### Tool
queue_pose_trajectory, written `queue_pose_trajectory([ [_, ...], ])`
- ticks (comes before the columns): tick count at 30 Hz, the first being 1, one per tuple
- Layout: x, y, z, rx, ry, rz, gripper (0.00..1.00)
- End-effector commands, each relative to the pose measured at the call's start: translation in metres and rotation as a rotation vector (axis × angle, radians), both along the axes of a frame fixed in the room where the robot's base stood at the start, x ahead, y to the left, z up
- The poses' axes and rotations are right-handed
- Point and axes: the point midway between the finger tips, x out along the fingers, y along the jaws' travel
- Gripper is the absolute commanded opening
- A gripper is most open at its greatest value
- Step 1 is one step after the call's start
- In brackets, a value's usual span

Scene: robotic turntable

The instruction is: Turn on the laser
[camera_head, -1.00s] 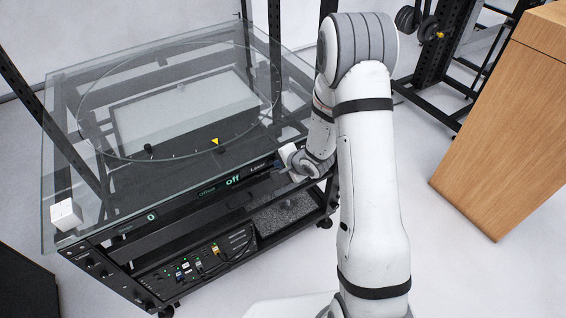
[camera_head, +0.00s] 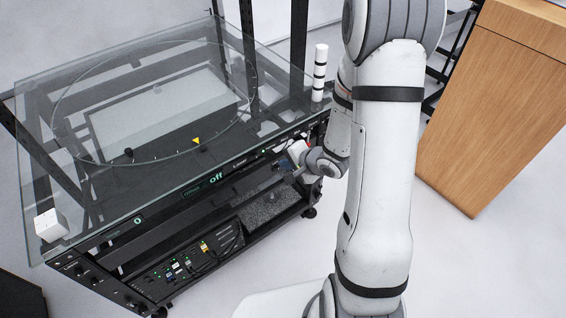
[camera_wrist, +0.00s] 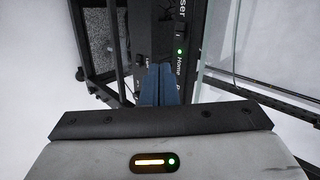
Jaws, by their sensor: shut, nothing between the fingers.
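The turntable rig's front panel (camera_head: 175,200) runs under the glass top and has a lit display (camera_head: 216,178) reading "off". The "Laser" label (camera_head: 240,163) is to the right of the display. In the wrist view, a small black switch (camera_wrist: 180,31) sits between the end of the word "Laser" and the word "Home", with a lit green light (camera_wrist: 180,51) beside it. My gripper (camera_wrist: 160,70) is shut and empty, its blue fingers close to the panel near "Home". In the head view my gripper (camera_head: 286,164) is at the panel's right part. I cannot tell whether it touches.
The glass top (camera_head: 110,205) overhangs the panel. A white cube (camera_head: 50,226) sits at its left corner, and a white cylinder with black bands (camera_head: 319,73) stands at its right. Cabled equipment (camera_head: 195,262) is below. A wooden cabinet (camera_head: 500,110) stands at right.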

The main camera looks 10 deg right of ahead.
Motion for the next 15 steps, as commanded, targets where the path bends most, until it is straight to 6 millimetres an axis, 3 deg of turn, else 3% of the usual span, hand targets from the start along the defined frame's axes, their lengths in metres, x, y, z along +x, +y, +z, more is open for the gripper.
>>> queue_pose_trajectory([
  [10,0.002,-0.004,0.006,-0.048,-0.012,0.006,0.0],
  [15,0.006,-0.028,0.039,-0.302,-0.054,0.039,0.0],
])
